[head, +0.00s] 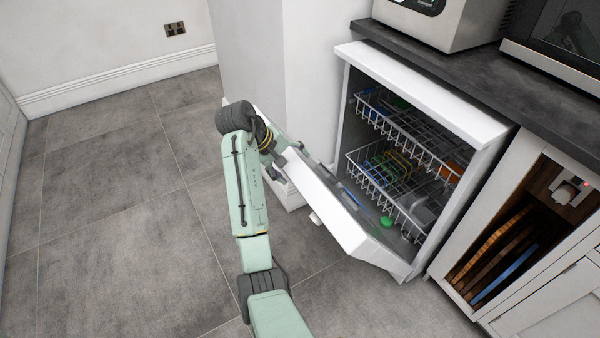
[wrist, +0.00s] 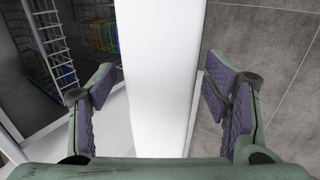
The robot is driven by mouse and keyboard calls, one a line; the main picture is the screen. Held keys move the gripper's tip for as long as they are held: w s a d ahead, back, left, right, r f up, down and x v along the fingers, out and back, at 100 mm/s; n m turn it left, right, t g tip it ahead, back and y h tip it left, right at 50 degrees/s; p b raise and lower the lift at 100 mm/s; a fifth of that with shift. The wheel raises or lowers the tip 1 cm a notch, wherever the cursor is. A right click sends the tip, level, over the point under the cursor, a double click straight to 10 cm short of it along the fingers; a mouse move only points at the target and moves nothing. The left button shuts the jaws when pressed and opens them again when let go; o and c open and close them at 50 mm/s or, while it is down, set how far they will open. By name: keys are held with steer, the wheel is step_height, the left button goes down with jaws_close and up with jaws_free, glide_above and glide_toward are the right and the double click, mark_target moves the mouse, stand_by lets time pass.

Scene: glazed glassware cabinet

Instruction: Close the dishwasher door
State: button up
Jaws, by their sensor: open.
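The white dishwasher door (head: 340,220) is partly open. It slopes up and to the left from its hinge at the foot of the dishwasher (head: 420,92). My gripper (head: 284,152) is at the door's raised free end. In the wrist view my gripper (wrist: 156,92) is open, with the white edge of the door (wrist: 158,45) between its two purple-padded fingers.
Two wire racks with coloured dishes stand inside the dishwasher; the upper rack (head: 405,128) and lower rack (head: 375,180) sit within the cavity. A white cabinet side (head: 310,70) rises left of it. Open grey floor (head: 120,220) lies to the left.

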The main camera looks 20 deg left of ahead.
steer(key=shift+p+x, duration=0.4)
steer(key=shift+x, duration=2.2)
steer(key=shift+c, duration=0.6)
